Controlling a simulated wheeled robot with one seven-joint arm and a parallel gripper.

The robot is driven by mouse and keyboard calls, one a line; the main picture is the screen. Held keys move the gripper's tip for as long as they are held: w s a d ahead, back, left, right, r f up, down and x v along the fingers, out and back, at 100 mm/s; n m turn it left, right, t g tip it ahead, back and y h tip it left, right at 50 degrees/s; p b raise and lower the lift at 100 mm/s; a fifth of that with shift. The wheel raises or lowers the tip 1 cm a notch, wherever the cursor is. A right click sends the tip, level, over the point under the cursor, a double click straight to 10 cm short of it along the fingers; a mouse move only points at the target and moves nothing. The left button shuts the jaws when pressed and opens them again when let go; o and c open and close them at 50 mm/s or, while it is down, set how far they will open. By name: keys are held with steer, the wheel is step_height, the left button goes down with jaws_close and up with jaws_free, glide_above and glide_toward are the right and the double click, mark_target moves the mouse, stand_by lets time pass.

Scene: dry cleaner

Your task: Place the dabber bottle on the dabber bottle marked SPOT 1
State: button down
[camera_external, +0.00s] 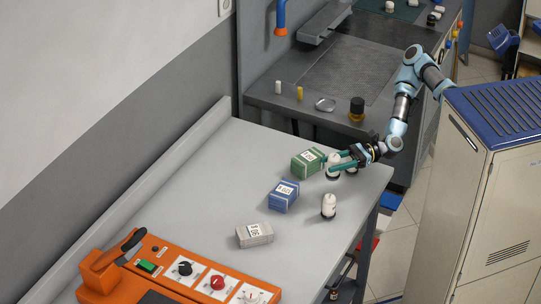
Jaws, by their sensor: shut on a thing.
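A third white dabber bottle (328,204) with a dark base stands upright on the table, nearer the camera and apart from the gripper. No SPOT 1 marking is legible.
A green box (308,162) stands just left of my gripper, with a blue box (283,196) and a pale box (254,235) nearer the camera. An orange machine (110,275) is at the front left. The table's (215,190) left middle is clear. A beige cabinet (490,200) stands at the right.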

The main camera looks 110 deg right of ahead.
steer(key=w+a+f+n+y+b, duration=0.15)
steer(key=w+a, duration=0.25)
steer(key=a, duration=0.6)
steer(key=w+a+f+y+b, duration=0.15)
steer(key=w+a, duration=0.35)
steer(key=a, duration=0.5)
steer(key=d+r+n+g+y+p, duration=0.15)
steer(key=d+r, duration=0.25)
steer(key=d, duration=0.6)
steer(key=d+r+y+p, duration=0.1)
steer(key=d+r+p, duration=0.1)
steer(key=d+r, duration=0.5)
steer(key=s+d+f+n+g+y+b, duration=0.3)
steer(key=s+d+f+n+g+y, duration=0.25)
steer(key=s+d+f, duration=0.5)
steer(key=s+d+r+m+t+h+b, duration=0.2)
steer(key=s+d+r+m+t+h, duration=0.15)
steer(key=s+r, duration=0.75)
steer(key=shift+t, duration=0.25)
steer(key=f+p, duration=0.1)
steer(key=f, duration=0.4)
steer(key=f+p, duration=0.1)
steer(key=f, duration=0.3)
steer(key=shift+w+d+f, duration=0.15)
steer(key=shift+w+f, duration=0.05)
steer(key=shift+f, duration=0.15)
